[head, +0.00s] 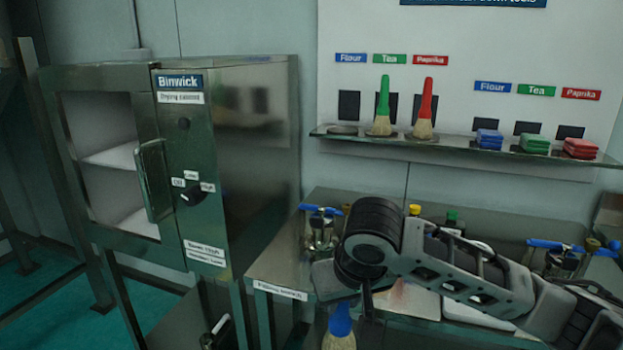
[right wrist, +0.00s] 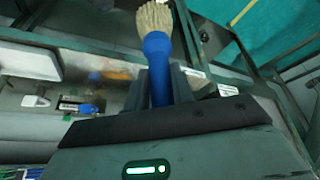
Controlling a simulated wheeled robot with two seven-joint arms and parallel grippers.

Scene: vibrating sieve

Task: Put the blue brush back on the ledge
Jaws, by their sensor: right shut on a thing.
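The blue brush (head: 340,325) hangs below my right gripper (head: 362,300) in the head view, bristles down, near the counter's front edge. In the right wrist view the blue handle (right wrist: 157,60) lies between the two fingers of my right gripper (right wrist: 160,85), which is shut on it, and the pale bristles (right wrist: 154,18) point away. The ledge (head: 460,147) is on the back wall, up and right of the gripper. A green brush (head: 383,107) and a red brush (head: 426,110) stand on it. An empty round spot (head: 342,130) lies under the left Flour label (head: 351,58). My left gripper is out of view.
Blue, green and red blocks (head: 535,144) sit on the ledge's right part. The drying cabinet (head: 225,150) stands at left with its front opening showing. Blue-handled fittings (head: 322,211) and small bottles stand on the counter below the ledge.

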